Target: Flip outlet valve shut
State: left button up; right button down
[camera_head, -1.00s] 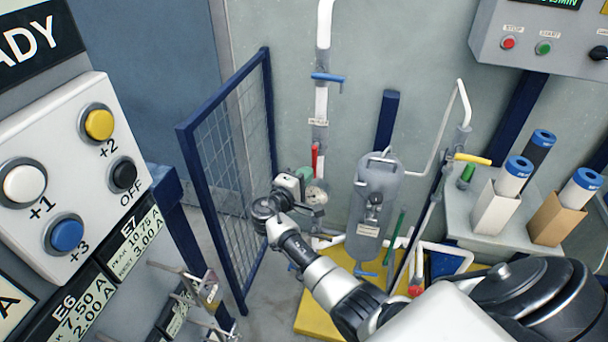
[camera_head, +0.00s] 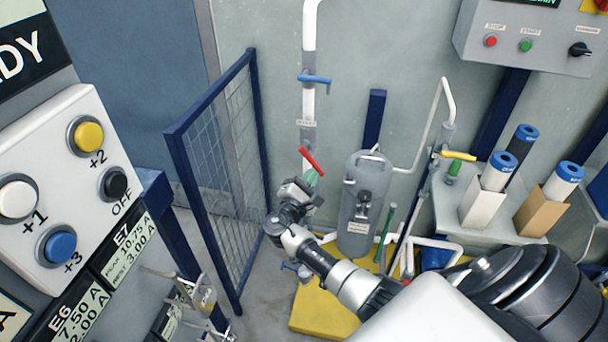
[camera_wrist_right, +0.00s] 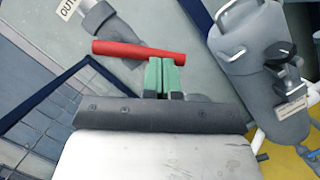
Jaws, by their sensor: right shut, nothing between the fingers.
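The outlet valve's red lever (camera_head: 311,161) is on the vertical pipe left of the grey tank. It lies aslant to the pipe in the head view. In the right wrist view the red lever (camera_wrist_right: 138,50) runs across the grey pipe fitting (camera_wrist_right: 100,22), beside a partly cut-off label starting "OUT" (camera_wrist_right: 68,8). My right gripper (camera_head: 311,179) is just below the lever. Its green fingertips (camera_wrist_right: 164,72) are together and empty, at the lever's lower edge near its right end; they look to touch it. My left gripper is out of view.
The grey tank (camera_head: 366,205) stands close right of my right gripper. A blue mesh fence (camera_head: 222,170) is to its left. A blue lever (camera_head: 315,79) sits higher on the same pipe, and a yellow lever (camera_head: 458,156) is on a pipe further right.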

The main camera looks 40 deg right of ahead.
jog(key=r+n+t+p, duration=0.1)
jog(key=n, duration=0.2)
jog(key=s+d+r+n+t+p, duration=0.1)
jog(key=n, duration=0.2)
jog(key=s+d+r+n+t+y+p, duration=0.1)
jog(key=n+t+p, duration=0.1)
jog(key=n, duration=0.1)
jog(key=shift+s+r+n, duration=0.15)
jog(key=shift+r+n, duration=0.05)
jog(key=shift+n, duration=0.2)
jog(key=shift+d+r, duration=0.1)
